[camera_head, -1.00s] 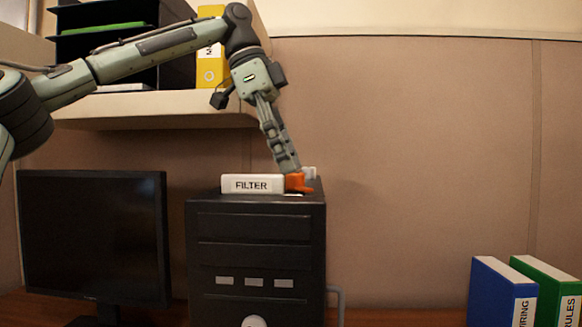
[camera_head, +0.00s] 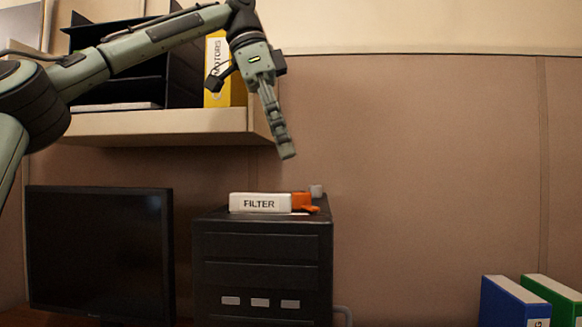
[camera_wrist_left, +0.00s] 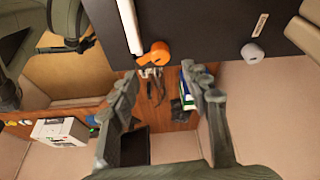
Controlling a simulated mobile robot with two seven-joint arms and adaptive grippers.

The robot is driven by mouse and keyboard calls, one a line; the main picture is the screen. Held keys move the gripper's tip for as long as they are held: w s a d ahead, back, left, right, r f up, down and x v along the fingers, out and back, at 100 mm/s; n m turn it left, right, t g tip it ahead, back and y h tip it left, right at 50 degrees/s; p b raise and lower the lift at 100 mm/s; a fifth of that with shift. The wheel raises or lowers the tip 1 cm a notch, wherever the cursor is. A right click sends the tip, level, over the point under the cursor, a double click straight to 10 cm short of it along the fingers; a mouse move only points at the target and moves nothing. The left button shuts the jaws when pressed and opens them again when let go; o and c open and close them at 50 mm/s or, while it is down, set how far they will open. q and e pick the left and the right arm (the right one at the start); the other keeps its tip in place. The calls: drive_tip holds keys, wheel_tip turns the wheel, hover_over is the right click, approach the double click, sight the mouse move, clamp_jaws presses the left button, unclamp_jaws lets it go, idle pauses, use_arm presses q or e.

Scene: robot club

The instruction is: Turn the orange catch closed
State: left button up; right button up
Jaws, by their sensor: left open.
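The orange catch (camera_head: 303,201) sits at the right end of the white FILTER block (camera_head: 259,203) on top of the black tower case (camera_head: 262,247). Its lever tip points right, toward the case's right edge. My left gripper (camera_head: 287,156) is above the catch, pointing down, clear of it and empty. In the left wrist view the two fingers (camera_wrist_left: 157,80) are spread apart. The orange catch (camera_wrist_left: 155,54) shows beyond them, beside the end of the white block (camera_wrist_left: 130,25). My right gripper is not in view.
A grey knob (camera_head: 316,190) stands behind the catch. A shelf (camera_head: 165,124) with a yellow binder (camera_head: 222,75) is at the upper left, close to my left arm. A dark monitor (camera_head: 100,250) stands left of the case. Blue (camera_head: 512,303) and green (camera_head: 553,298) binders are at the lower right.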

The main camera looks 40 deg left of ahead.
sight(300, 193)
use_arm(q)
drive_tip(key=d+f+n+y, duration=0.1)
drive_tip(key=f+n, duration=0.1)
drive_tip(key=n, duration=0.3)
drive_tip(key=w+f+n+t+y, duration=0.1)
drive_tip(key=f+n+y, duration=0.1)
drive_tip(key=n, duration=0.3)
drive_tip(key=d+f+n+y, duration=0.1)
drive_tip(key=f+n+y, duration=0.1)
drive_tip(key=n, duration=0.3)
drive_tip(key=shift+w+d+f+n+t, duration=0.15)
drive_tip(key=shift+d+f+n+t, duration=0.25)
drive_tip(key=shift+f, duration=0.2)
drive_tip(key=shift+c, duration=0.4)
clamp_jaws()
drive_tip(key=shift+a+m, duration=0.1)
drive_tip(key=shift+m, duration=0.2)
drive_tip(key=shift+a+m+h, duration=0.1)
drive_tip(key=shift+m+h, duration=0.45)
drive_tip(key=shift+m, duration=0.75)
drive_tip(key=shift+a+m+h, duration=0.1)
drive_tip(key=shift+m+h, duration=0.45)
drive_tip(key=shift+m, duration=0.75)
